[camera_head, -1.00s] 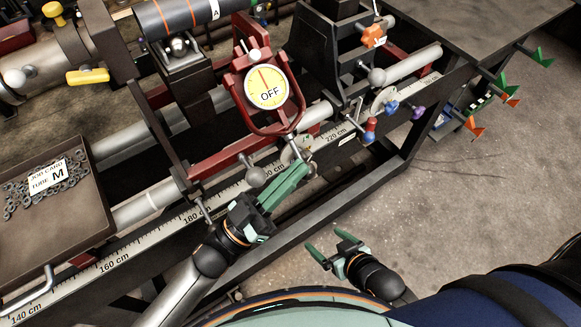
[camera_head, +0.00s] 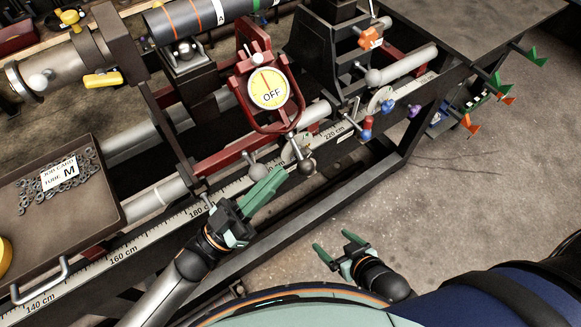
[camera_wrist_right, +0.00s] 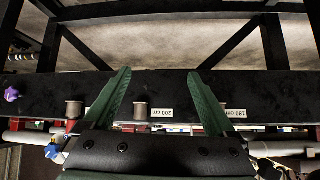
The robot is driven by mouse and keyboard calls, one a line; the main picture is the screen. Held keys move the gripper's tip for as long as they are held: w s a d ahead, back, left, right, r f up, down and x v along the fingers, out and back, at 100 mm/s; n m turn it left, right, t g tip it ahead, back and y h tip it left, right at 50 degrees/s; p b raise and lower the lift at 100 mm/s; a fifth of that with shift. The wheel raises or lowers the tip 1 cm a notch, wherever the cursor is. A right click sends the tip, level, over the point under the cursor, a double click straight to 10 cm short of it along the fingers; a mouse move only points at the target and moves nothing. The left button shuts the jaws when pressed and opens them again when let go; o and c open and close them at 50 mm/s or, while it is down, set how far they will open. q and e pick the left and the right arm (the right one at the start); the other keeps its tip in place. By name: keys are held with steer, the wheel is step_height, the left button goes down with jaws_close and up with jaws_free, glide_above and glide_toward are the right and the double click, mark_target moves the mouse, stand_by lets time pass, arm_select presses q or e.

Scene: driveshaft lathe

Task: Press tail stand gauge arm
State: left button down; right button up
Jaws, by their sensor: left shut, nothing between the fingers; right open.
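Below the red U-shaped yoke (camera_head: 268,127), a short metal lever (camera_head: 298,152) ends in a dark ball knob (camera_head: 307,167); I cannot tell for certain that this is the gauge arm. My left gripper (camera_head: 283,173) is shut and empty, its green fingertips just left of the knob with a small gap in the picture. My right gripper (camera_head: 328,243) is open and empty, in front of the bed; its green fingers also show in the right wrist view (camera_wrist_right: 158,75).
A grey ball knob (camera_head: 257,171) stands close to my left fingers. A tray (camera_head: 105,222) of small metal parts is at left. The floor (camera_head: 470,200) at right is clear.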

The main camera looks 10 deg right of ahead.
arm_select(q)
steer(key=v, duration=0.5)
steer(key=shift+w+a+b, duration=0.2)
steer(key=shift+a+b, duration=0.15)
steer(key=shift+a, duration=0.05)
arm_select(e)
steer(key=shift+w+a, duration=0.4)
steer(key=shift+w, duration=0.25)
